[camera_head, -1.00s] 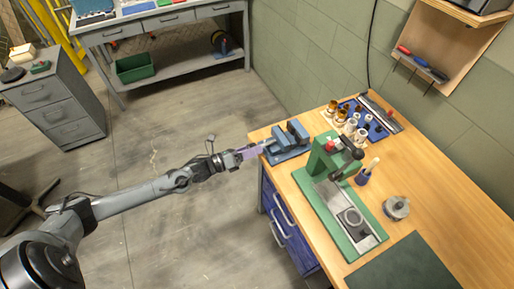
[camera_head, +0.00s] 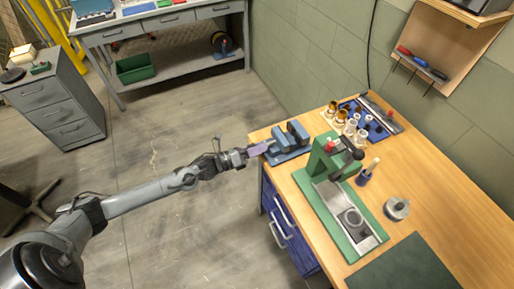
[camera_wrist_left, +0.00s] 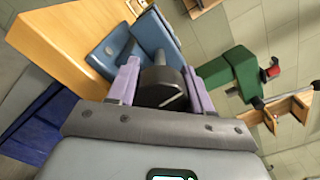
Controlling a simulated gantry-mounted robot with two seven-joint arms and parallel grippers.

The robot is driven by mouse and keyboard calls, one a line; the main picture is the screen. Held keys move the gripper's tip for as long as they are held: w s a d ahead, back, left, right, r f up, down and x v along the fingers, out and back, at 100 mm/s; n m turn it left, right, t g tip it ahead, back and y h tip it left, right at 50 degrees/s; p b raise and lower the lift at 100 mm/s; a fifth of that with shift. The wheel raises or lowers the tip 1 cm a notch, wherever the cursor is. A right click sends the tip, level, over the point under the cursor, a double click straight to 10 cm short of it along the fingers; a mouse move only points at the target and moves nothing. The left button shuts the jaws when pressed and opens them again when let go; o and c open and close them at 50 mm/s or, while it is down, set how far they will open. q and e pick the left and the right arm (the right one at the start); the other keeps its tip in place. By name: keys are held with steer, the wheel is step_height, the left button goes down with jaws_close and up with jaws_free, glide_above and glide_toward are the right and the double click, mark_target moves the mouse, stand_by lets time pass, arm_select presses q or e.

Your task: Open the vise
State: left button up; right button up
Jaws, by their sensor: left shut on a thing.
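The blue vise (camera_head: 288,143) stands on the far left corner of the wooden bench. Its blue body also shows in the left wrist view (camera_wrist_left: 112,50). My left gripper (camera_head: 262,149) reaches in from the left at the bench edge, at the vise's near end. In the left wrist view my left gripper (camera_wrist_left: 160,84) has its purple fingers shut on the dark vise handle (camera_wrist_left: 160,90) between them. The two vise jaws stand upright with a gap between them. My right gripper is not in view.
A green arbor press (camera_head: 335,190) stands right of the vise. A blue drawer unit (camera_head: 287,235) is under the wooden bench (camera_head: 440,195). The floor left of it is clear.

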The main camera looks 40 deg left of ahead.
arm_select(q)
steer(key=shift+r+n, duration=0.1)
steer(key=shift+n, duration=0.3)
steer(key=shift+n+p, duration=0.4)
steer(key=shift+n, duration=0.2)
steer(key=n+p, duration=0.1)
steer(key=n, duration=0.2)
steer(key=n+p, duration=0.1)
steer(key=n, duration=0.4)
steer(key=shift+p, duration=0.35)
steer(key=n+p, duration=0.1)
steer(key=n, duration=0.2)
steer(key=shift+n, duration=0.3)
steer(key=n+p, duration=0.2)
steer(key=n, duration=0.4)
steer(key=shift+a, duration=0.1)
steer(key=n, duration=0.1)
steer(key=n+p, duration=0.1)
steer(key=n, duration=0.2)
steer(key=shift+f+n, duration=0.25)
steer(key=shift+n, duration=0.05)
steer(key=shift+s+f+n+p, duration=0.1)
steer(key=shift+n+p, duration=0.45)
steer(key=shift+n, duration=0.55)
